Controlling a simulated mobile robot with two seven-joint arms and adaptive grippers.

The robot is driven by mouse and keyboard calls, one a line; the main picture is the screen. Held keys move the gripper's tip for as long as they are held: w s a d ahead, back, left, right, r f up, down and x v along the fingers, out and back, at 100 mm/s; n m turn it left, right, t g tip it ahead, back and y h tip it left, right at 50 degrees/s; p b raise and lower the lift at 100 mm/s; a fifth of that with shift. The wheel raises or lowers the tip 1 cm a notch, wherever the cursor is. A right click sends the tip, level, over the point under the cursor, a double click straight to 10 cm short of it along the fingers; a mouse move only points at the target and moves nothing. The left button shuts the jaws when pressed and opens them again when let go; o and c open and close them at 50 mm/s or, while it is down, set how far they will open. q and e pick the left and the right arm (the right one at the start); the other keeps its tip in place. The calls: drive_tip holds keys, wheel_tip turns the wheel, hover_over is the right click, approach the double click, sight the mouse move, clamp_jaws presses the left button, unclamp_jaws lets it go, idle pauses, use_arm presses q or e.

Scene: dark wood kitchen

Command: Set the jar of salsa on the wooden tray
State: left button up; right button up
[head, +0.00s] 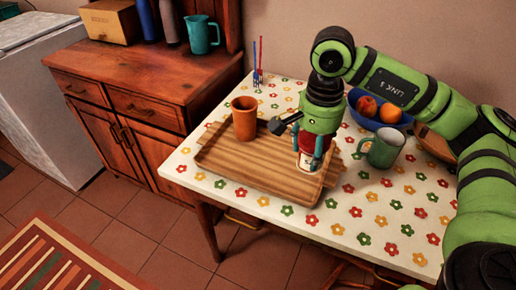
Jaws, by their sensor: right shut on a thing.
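The jar of salsa (306,161), red with a pale label, is upright between the fingers of my right gripper (309,148). My right gripper points down and is shut on the jar, covering part of it. The jar is over the right part of the wooden tray (240,165). I cannot tell whether its base touches the tray. The tray lies on the flowered tablecloth near the table's front edge. My left gripper is not in view.
An orange cup (244,119) stands on the tray's back left part. A green mug (386,148) is close to the right of the tray, with a blue fruit bowl (381,121) behind it. The front right of the table (375,215) is clear.

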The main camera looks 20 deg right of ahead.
drive_tip(key=d+r+m+p, duration=0.2)
drive_tip(key=d+m, duration=0.5)
drive_tip(key=d, duration=0.1)
drive_tip(key=p, duration=0.2)
hover_over(291, 164)
wheel_tip(291, 164, down, 7)
drive_tip(key=shift+r, duration=0.15)
wheel_tip(291, 164, down, 3)
drive_tip(key=shift+f+p, duration=0.1)
drive_tip(key=shift+p, duration=0.2)
drive_tip(key=shift+f, duration=0.4)
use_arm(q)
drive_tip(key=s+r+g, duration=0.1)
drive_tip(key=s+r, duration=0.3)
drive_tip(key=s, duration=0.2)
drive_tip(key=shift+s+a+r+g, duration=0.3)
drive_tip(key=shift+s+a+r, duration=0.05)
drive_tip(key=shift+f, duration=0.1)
use_arm(e)
drive_tip(key=shift+f, duration=0.1)
drive_tip(key=o, duration=1.5)
drive_tip(key=shift+f, duration=0.1)
